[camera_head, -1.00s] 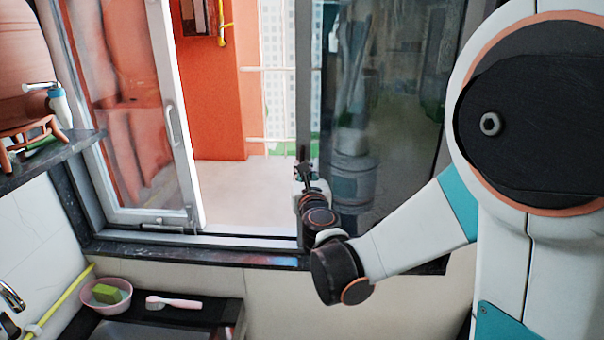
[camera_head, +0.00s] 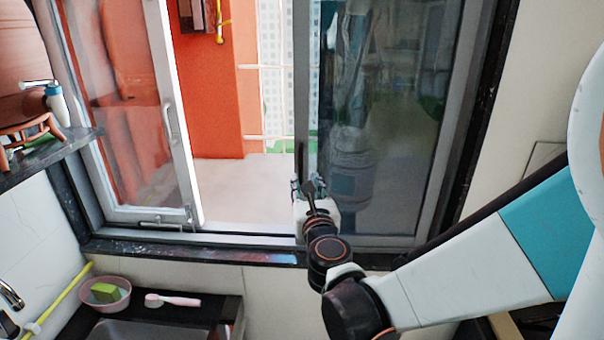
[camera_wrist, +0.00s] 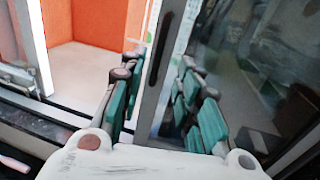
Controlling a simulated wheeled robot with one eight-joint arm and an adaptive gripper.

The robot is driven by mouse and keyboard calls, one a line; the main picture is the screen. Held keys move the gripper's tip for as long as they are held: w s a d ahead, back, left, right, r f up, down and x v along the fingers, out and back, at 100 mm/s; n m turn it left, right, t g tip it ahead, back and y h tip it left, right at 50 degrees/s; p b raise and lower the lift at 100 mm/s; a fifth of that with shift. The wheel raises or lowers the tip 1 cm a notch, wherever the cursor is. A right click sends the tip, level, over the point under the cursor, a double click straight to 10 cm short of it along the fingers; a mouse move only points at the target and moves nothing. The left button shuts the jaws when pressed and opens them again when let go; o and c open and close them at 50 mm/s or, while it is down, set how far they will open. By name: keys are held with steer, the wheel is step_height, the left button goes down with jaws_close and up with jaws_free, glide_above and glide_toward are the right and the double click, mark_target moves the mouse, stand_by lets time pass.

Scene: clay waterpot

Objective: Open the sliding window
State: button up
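The sliding window pane (camera_head: 385,120) is dark glass in a grey frame at the right of the window opening in the head view. Its left upright (camera_head: 301,90) borders the open gap. A dark vertical handle (camera_wrist: 165,45) shows on this upright in the wrist view. My gripper (camera_head: 308,185) is low at the upright, in front of it. In the wrist view my gripper (camera_wrist: 160,75) is open, with teal-padded fingers on either side of the upright, below the handle. Contact cannot be told. Similar shapes beside the right finger may be a reflection in the glass.
A white-framed window sash (camera_head: 175,125) is swung open at left. A dark sill (camera_head: 190,250) runs below. A pink bowl with a green sponge (camera_head: 105,292) and a pink brush (camera_head: 172,300) lie below left. A shelf (camera_head: 45,160) holds a clay pot (camera_head: 22,85).

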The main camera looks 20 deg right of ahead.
steer(key=s, duration=0.3)
steer(key=shift+s+a, duration=0.1)
steer(key=shift+a, duration=0.1)
steer(key=s+d+f+m+g+h+b, duration=0.2)
steer(key=s+d+f+m+g+b, duration=0.45)
steer(key=m, duration=1.25)
steer(key=s+a+f+m+g+y+b, duration=0.1)
steer(key=s+a+f+m+g+y, duration=0.1)
steer(key=s+f+m, duration=0.3)
steer(key=s+a+f+m+g+y+b, duration=0.2)
steer(key=s+a+f+m, duration=0.2)
steer(key=s+m, duration=0.6)
steer(key=shift+f+y+b, duration=0.3)
steer(key=shift+f+y, duration=0.1)
steer(key=shift+f, duration=0.5)
steer(key=shift+a, duration=0.1)
